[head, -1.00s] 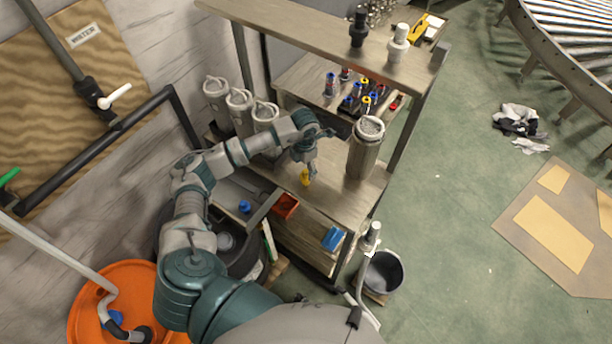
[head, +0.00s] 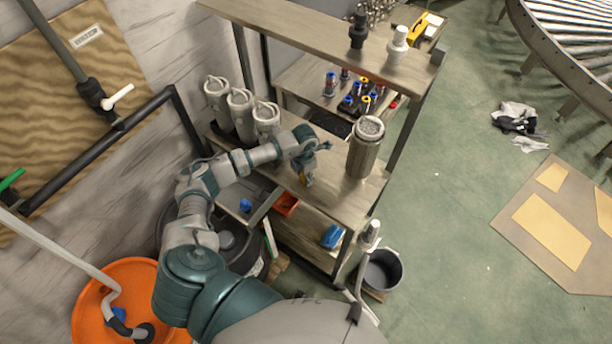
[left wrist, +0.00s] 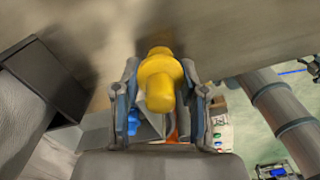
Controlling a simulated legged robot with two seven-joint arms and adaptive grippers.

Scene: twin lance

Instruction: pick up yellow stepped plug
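The yellow stepped plug (head: 304,180) is on the wooden workbench top. In the left wrist view the plug (left wrist: 160,80) shows its wide collar and narrower ends between my two fingers. My left gripper (head: 309,180) points down around it in the head view, hiding part of it. In the left wrist view the fingers of my left gripper (left wrist: 160,68) lie very close to both sides of the collar. I cannot tell if they press on it. My right gripper is not in view.
A grey metal canister (head: 364,150) stands on the bench right of my left gripper. Several pale canisters (head: 240,112) stand along the back left. A raised shelf (head: 310,30) spans behind.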

